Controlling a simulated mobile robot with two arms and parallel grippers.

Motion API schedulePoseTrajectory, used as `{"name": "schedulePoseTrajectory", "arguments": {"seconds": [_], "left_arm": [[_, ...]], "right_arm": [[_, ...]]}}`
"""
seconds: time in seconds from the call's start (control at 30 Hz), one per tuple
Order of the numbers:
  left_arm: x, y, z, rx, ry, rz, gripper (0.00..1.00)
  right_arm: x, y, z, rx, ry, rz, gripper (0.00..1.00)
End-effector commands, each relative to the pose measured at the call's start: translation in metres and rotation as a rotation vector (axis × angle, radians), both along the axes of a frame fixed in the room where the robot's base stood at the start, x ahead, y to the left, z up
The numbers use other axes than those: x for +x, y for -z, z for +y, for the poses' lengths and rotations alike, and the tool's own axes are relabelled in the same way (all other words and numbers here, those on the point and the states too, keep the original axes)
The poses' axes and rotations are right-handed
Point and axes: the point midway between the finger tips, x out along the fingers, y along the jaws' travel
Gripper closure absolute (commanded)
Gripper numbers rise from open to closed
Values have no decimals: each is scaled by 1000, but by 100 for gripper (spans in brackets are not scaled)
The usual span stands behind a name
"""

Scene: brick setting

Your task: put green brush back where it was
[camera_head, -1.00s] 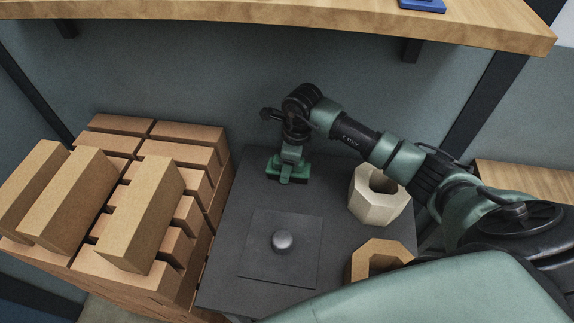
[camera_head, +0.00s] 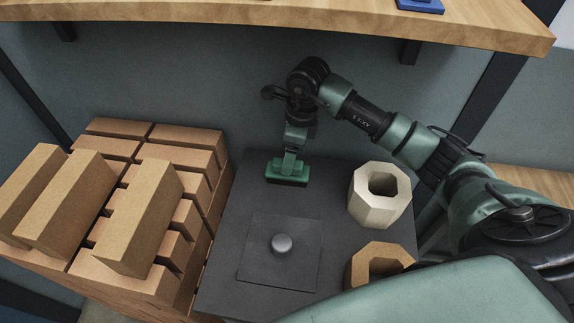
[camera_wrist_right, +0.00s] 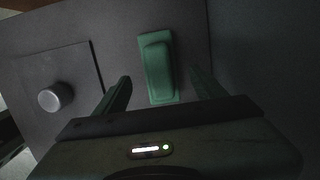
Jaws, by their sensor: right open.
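The green brush (camera_head: 287,173) rests on the dark table top (camera_head: 240,215) near its back edge by the wall. In the right wrist view the brush (camera_wrist_right: 157,66) lies between and beyond the fingers, with its grip block facing the camera. My right gripper (camera_head: 293,152) points down just above the brush, in line with it. In the right wrist view the fingers of the gripper (camera_wrist_right: 160,82) are spread, with a gap on both sides of the brush. My left gripper is not in view.
A dark square plate with a round knob (camera_head: 282,243) lies in front of the brush. A pale hollow block (camera_head: 379,199) and a tan hollow block (camera_head: 376,262) stand to the right. Stacked bricks (camera_head: 140,220) stand left. A wooden shelf (camera_head: 280,14) overhangs the back.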

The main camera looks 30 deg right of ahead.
Motion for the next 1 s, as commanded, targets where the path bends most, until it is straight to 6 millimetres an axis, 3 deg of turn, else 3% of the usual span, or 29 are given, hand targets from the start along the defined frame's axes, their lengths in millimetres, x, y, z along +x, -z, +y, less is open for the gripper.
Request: {"name": "schedulePoseTrajectory", "arguments": {"seconds": [0.1, 0.3, 1.0], "left_arm": [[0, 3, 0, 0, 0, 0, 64], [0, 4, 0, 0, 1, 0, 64], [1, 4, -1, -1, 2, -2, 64]], "right_arm": [[-2, -23, -3, -1, -1, -3, 29], [-4, -46, -5, 0, 0, -1, 29], [-5, -50, -6, 1, 0, 2, 29]]}}
